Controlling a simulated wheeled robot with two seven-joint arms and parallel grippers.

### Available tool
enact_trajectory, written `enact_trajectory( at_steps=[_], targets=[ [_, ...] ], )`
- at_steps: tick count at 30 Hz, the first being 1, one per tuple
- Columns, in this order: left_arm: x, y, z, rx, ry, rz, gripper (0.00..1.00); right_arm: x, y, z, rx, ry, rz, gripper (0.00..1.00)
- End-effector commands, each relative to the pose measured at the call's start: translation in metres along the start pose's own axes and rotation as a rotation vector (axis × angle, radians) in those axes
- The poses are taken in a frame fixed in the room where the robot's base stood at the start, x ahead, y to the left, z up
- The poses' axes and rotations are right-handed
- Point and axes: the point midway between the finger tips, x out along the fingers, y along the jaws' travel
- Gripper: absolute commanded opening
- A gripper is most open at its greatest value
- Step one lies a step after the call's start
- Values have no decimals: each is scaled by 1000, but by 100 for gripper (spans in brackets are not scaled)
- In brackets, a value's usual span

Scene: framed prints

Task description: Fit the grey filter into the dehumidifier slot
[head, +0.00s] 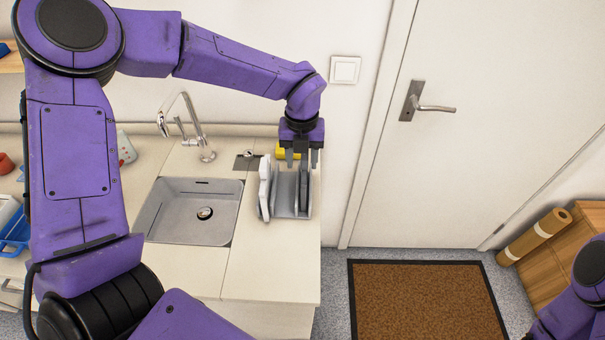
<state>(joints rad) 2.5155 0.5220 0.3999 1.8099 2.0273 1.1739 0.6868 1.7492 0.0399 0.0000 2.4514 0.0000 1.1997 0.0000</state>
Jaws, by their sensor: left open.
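My left gripper (302,158) points down over the right end of the counter with its fingers apart. Just below it stands a grey piece (286,193) with a light upright part on its left and a dark upright part on its right. I cannot tell for certain which part is the filter and which is the dehumidifier slot. The fingertips are close to the top of this piece; whether they touch it is unclear. Of my right arm only a part shows at the lower right; its gripper is out of view.
A sink (190,212) with a tap (194,130) lies left of the grey piece. A yellow item (288,151) is behind it. A blue rack (15,235) stands far left. The counter (270,262) in front is bare. A door (470,110) and a brown mat (425,300) are right.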

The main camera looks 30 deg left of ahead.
Motion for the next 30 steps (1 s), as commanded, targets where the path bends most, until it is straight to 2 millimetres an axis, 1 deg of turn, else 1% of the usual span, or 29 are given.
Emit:
enact_trajectory(
  at_steps=[1,3,6,12,13,14,15,17,26,28,30],
  targets=[
    [6,0,-2,1,6,7,49,-9,0,-4,1,1,-1,41],
    [20,-1,-1,1,4,5,49,-10,0,-5,1,2,-1,41],
    [30,-1,0,-1,3,4,49,-11,0,-6,1,3,-1,41],
    [32,-2,0,0,2,2,49,-10,0,-5,1,2,-1,41],
    [32,-2,0,0,2,2,42,-10,0,-5,1,2,-1,41],
    [32,-2,0,0,2,2,33,-10,0,-5,1,2,-1,41],
    [32,-2,0,0,2,2,20,-10,0,-5,1,2,-1,41],
    [32,-2,0,0,2,2,0,-10,0,-5,1,2,-1,41],
    [31,-2,0,0,3,2,0,-9,0,-4,1,2,-1,41],
    [24,-2,0,0,0,1,0,-6,0,-4,1,2,-1,41],
    [12,-2,1,-1,-1,-1,0,-2,0,-2,1,2,-1,41]
  ],
)
